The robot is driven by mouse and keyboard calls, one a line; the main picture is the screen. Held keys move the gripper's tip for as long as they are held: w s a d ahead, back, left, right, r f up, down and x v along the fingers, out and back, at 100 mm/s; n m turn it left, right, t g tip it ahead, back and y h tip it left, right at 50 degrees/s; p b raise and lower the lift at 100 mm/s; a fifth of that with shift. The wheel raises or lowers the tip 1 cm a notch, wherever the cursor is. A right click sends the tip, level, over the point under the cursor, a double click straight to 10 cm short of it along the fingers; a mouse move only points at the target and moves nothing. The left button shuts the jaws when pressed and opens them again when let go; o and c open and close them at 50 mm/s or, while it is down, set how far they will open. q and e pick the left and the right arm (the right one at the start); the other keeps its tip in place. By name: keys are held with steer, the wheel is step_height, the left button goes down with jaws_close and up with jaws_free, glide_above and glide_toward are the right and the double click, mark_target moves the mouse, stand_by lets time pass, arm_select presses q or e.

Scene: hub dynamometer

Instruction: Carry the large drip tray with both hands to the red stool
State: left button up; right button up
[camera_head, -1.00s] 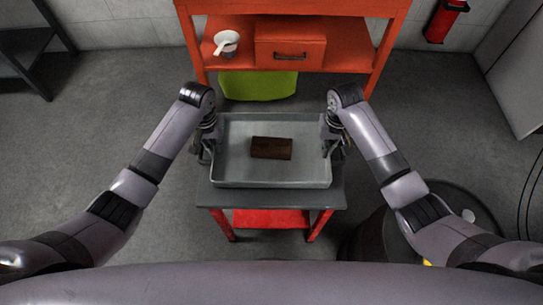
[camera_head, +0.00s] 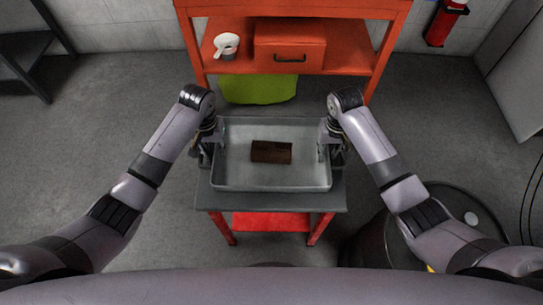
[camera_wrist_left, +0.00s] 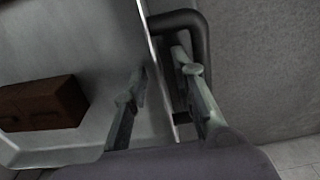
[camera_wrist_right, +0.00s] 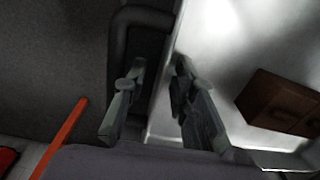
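The large drip tray (camera_head: 272,183) is a shallow grey metal tray, level on or just above a grey-topped stand with red legs (camera_head: 272,201). I cannot tell whether this stand is the red stool. A dark brown block (camera_head: 271,152) lies in the tray. My left gripper (camera_head: 213,150) is at the tray's left wall, my right gripper (camera_head: 332,150) at its right wall. In the left wrist view, the left fingers (camera_wrist_left: 160,62) straddle the wall beside a dark handle (camera_wrist_left: 202,42), with gaps showing. The right fingers (camera_wrist_right: 158,66) likewise straddle the wall beside a handle (camera_wrist_right: 117,45).
A red workbench (camera_head: 345,65) stands behind, with a drawer box, a white cup (camera_head: 227,45) and a green bin (camera_head: 258,88) below. A dark drum (camera_head: 375,240) is at front right. A grey rack (camera_head: 35,50) stands at back left. Floor is clear on the left.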

steer(key=shift+r, duration=0.3)
arm_select(q)
step_height(320, 180, up, 11)
steer(key=shift+r, duration=0.15)
arm_select(e)
step_height(320, 180, up, 11)
steer(key=shift+r, duration=0.2)
stand_by(0.4)
